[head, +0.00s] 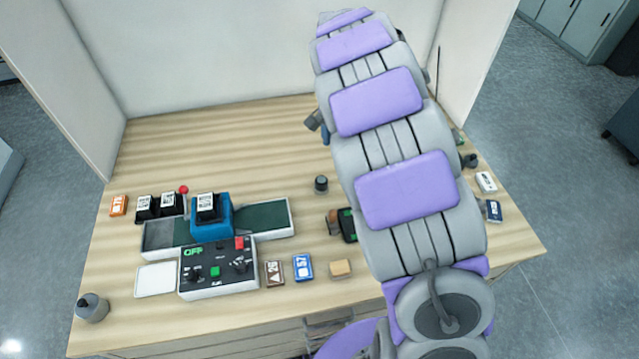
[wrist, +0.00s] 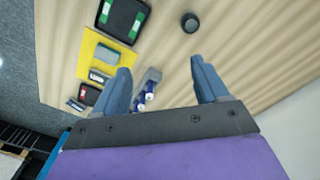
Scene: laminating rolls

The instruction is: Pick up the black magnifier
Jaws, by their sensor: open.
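A small, round black object that looks like the black magnifier (head: 321,184) stands on the wooden table, just left of my arm in the head view. A round black object, apparently the same one, shows near the top of the wrist view (wrist: 189,21). My gripper (wrist: 162,84) is open, with its two blue fingers wide apart. The black object lies beyond the fingertips, nearer the right finger, and is not touched. A grey and blue item with white round parts (wrist: 148,88) appears between the fingers, beside the left one.
A control box (head: 217,268) and a blue machine on a green belt (head: 263,218) stand at the left. A yellow mat (wrist: 92,45) with several items lies left in the wrist view. Small boxes (head: 486,182) sit near the right edge. The table's back left is clear.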

